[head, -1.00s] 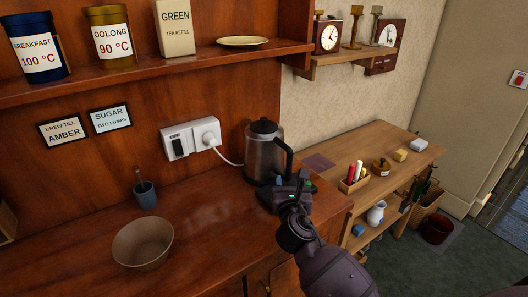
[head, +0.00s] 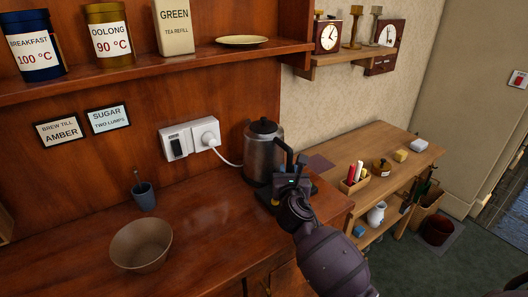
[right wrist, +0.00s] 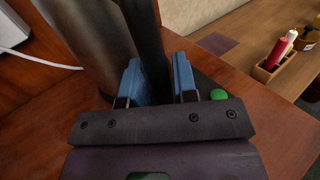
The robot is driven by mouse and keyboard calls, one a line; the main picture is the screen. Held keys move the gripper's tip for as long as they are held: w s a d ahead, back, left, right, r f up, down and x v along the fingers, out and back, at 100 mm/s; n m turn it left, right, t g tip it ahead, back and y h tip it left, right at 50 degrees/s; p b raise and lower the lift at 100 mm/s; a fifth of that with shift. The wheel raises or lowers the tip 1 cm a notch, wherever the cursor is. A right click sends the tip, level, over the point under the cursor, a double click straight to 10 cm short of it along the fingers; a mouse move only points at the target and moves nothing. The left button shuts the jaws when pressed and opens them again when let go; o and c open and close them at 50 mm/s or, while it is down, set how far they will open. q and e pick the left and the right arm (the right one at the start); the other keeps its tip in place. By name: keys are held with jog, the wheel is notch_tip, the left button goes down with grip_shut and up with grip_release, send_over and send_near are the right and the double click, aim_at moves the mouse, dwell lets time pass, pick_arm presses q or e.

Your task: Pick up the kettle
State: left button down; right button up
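The kettle (head: 259,158), a grey cylinder with a black lid and a dark handle, stands upright on its dark base on the wooden counter. My right gripper (head: 287,171) is at the handle side of the kettle, on its right. In the right wrist view its two blue fingers (right wrist: 157,75) stand apart, with the dark handle (right wrist: 148,35) between them; whether they touch it is hard to see. The kettle body (right wrist: 90,40) is just left of the fingers. A green button (right wrist: 218,94) shows to their right. My left gripper is not in view.
A white socket (head: 190,138) with a cord is on the wall left of the kettle. A brown bowl (head: 141,246) and a blue cup (head: 144,196) stand on the left counter. A shelf (head: 170,66) runs above. A lower wooden table (head: 400,172) holds small items.

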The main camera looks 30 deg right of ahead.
grip_shut()
dwell(1.0)
jog(key=shift+r, duration=0.15)
